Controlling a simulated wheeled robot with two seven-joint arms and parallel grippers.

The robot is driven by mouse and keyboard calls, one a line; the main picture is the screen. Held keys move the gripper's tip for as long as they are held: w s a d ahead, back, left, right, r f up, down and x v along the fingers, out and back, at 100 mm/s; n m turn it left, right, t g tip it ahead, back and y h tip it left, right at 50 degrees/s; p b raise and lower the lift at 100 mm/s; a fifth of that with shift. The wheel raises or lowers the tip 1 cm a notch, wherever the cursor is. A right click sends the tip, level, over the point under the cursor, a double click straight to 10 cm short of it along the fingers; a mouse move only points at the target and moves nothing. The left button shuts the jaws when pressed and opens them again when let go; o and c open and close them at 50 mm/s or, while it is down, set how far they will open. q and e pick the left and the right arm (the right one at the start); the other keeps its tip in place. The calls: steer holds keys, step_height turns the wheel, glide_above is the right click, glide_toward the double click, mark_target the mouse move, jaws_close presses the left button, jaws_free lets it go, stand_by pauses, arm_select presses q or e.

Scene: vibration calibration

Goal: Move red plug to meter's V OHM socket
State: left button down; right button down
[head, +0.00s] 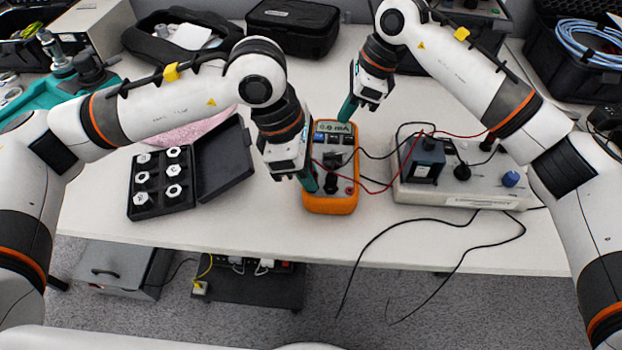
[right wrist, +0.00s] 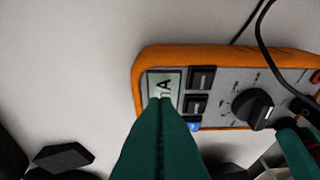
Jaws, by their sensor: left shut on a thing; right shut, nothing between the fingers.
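The orange multimeter (head: 333,204) lies on the table; its display shows mA. My left gripper (head: 309,184) is over the meter's lower left side, shut on what appears to be the red plug. That plug is hidden by the fingers; a red lead (head: 377,190) runs from there to the right. A black plug (head: 331,183) appears to stand in the meter below the dial. A red socket (head: 350,190) shows at the lower right. My right gripper (head: 347,110) is shut and empty above the display end; its fingers (right wrist: 160,130) cover part of the display in the right wrist view.
A grey instrument box (head: 455,192) with a dark block (head: 424,160) stands at right, with leads trailing across the table. An open black case (head: 160,205) with several white hex pieces is at left. Black cases line the back. Bare table lies in front of the meter.

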mark_target(317, 175)
steer(key=shift+f, duration=0.9)
arm_select(q)
steer(key=shift+r, duration=0.8)
arm_select(e)
steer(key=shift+s+f, duration=0.1)
steer(key=shift+f, duration=0.1)
stand_by(0.8)
arm_select(q)
steer(key=shift+r, duration=0.1)
steer(key=shift+r, duration=1.6)
arm_select(e)
steer(key=shift+r, duration=0.1)
steer(key=shift+r, duration=0.6)
step_height(317, 175, up, 8)
